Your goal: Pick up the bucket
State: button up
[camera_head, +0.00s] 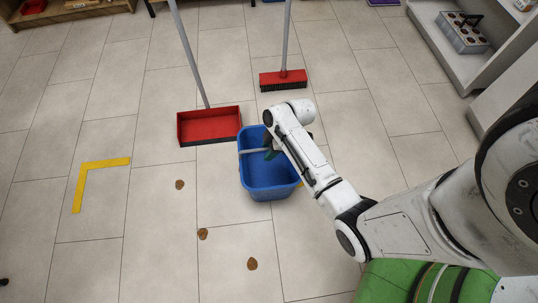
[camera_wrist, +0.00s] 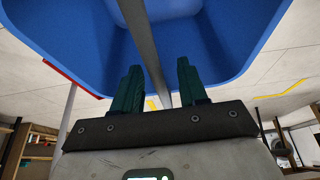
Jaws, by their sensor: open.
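The blue bucket (camera_head: 268,183) stands on the tiled floor near the middle of the head view, partly hidden by my arm. Its grey handle (camera_head: 254,151) runs across its upper part. My gripper (camera_wrist: 156,85) is over the bucket, with its two dark green fingers pointing into it. In the wrist view the blue bucket (camera_wrist: 85,45) fills the upper part, and the grey handle (camera_wrist: 148,50) passes between the open fingers. I cannot tell whether either finger touches the handle. In the head view my arm mostly hides the fingers.
A red dustpan (camera_head: 209,126) with a long handle lies left of and behind the bucket. A red broom (camera_head: 283,79) stands behind it. Brown spots (camera_head: 202,234) and a yellow floor mark (camera_head: 100,165) are at left. White shelving (camera_head: 455,55) is at right. The left floor is mostly clear.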

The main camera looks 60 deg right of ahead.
jog(key=shift+f, duration=0.2)
dwell(0.5)
grip_shut()
dwell(0.3)
dwell(1.1)
